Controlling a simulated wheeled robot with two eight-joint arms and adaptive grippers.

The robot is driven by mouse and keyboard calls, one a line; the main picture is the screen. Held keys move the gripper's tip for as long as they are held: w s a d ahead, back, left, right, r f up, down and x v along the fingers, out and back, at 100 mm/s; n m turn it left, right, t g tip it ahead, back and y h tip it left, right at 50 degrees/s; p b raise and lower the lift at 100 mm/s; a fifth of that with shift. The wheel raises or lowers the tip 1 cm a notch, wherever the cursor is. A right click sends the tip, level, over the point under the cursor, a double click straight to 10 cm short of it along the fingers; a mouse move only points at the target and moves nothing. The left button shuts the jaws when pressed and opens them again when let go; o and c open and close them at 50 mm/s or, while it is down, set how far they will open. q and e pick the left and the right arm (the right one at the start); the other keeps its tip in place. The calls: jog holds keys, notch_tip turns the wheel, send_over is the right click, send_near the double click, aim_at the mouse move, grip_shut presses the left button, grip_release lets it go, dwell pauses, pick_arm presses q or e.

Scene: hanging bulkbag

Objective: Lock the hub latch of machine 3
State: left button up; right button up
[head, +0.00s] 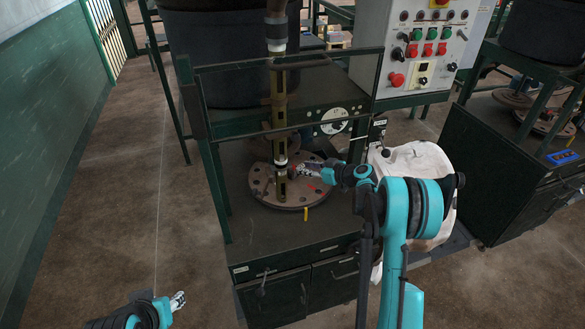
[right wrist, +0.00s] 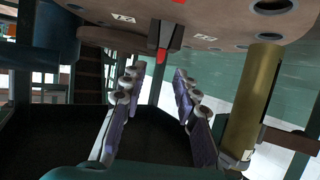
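A dark latch with a red tip (right wrist: 162,55) sits at the plate's edge, ahead of the gap between my right fingers.
A brass pin (right wrist: 250,100) stands close beside the right fingers; it looks yellow in the head view (head: 306,214). Green frame bars (head: 215,160) surround the column. A control box (head: 425,45) and a white sack-like object (head: 415,160) are on the right. Floor at left is clear.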

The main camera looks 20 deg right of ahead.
aim_at(294, 166)
jog(key=b+x, duration=0.1)
jog(key=x, duration=0.5)
grip_shut()
